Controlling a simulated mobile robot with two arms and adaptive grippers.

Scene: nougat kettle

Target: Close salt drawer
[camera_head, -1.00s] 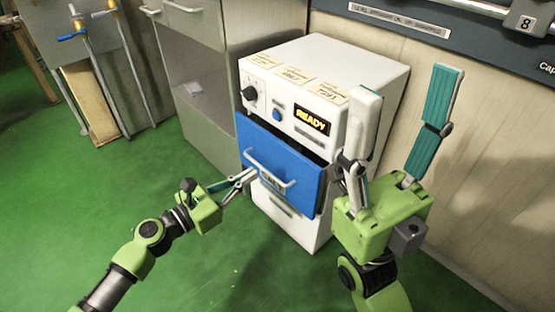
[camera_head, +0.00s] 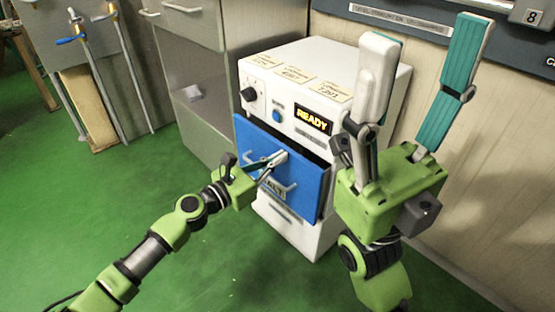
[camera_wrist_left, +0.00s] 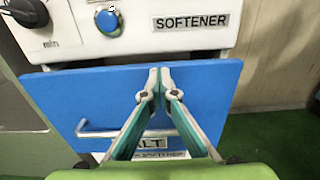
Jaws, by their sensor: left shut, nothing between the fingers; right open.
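The salt drawer (camera_head: 306,193) is the blue-fronted drawer of the white softener cabinet (camera_head: 380,78). Its front stands out from the cabinet, with a dark gap along the top edge. In the left wrist view the blue front (camera_wrist_left: 75,95) carries a pale bar handle and a label partly reading "ALT". My left gripper (camera_head: 281,157) is shut and empty, its tips at the upper middle of the blue front; the tips also show in the left wrist view (camera_wrist_left: 158,72). I cannot tell whether they touch it. My right gripper (camera_head: 425,45) is open and raised, right of the drawer.
The cabinet has a black knob (camera_head: 249,95), a blue button (camera_head: 276,116) and a "READY" display (camera_head: 313,121). A grey metal cabinet (camera_head: 205,90) stands to its left, a panelled wall (camera_head: 410,110) to its right. Green floor (camera_head: 110,210) is clear at left.

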